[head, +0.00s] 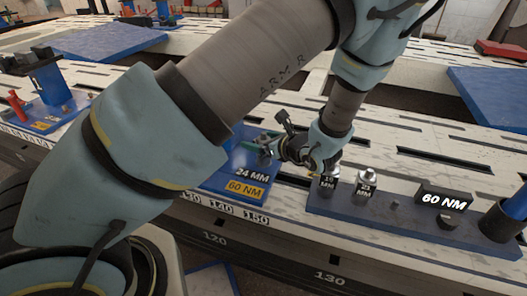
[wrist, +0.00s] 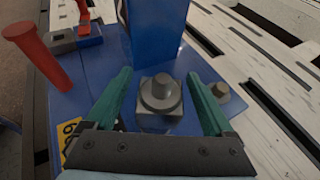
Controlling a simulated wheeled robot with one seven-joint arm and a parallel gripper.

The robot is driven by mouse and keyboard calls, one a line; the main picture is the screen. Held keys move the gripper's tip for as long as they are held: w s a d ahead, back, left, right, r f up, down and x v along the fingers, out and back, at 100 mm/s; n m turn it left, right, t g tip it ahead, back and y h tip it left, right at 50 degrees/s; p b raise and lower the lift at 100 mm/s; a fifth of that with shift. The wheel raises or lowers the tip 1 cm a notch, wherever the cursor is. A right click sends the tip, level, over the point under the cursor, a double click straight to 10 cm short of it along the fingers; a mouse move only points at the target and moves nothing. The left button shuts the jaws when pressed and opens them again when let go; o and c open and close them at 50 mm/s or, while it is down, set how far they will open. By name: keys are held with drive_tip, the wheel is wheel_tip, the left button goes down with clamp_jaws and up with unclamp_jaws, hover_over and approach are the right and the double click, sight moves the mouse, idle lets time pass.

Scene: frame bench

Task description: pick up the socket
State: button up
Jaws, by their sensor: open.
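Two silver sockets stand upright on a dark blue rack (head: 400,218) in the head view. The left socket (head: 329,181) is just below my wrist and partly hidden by its label; the right socket (head: 366,186) stands beside it. Their size labels are too small to read surely. My gripper (head: 265,146) is left of both sockets, over a blue plate (head: 232,178) marked 24 MM and 60 NM. In the wrist view my gripper (wrist: 158,73) is open. A grey round piece on a square base (wrist: 160,94) shows between its green fingers; I cannot tell whether they touch.
A blue upright block (wrist: 157,32) stands just beyond the fingers. A red handle (wrist: 35,55) rises at left, and a small grey bolt (wrist: 220,91) sits at right. A 60 NM display (head: 443,199) and a dark blue cylinder (head: 504,218) occupy the rack's right part.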

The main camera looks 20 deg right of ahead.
drive_tip(key=shift+w+a+f, duration=0.15)
drive_tip(key=shift+w+f, duration=0.05)
drive_tip(key=shift+w, duration=0.25)
clamp_jaws()
idle(0.4)
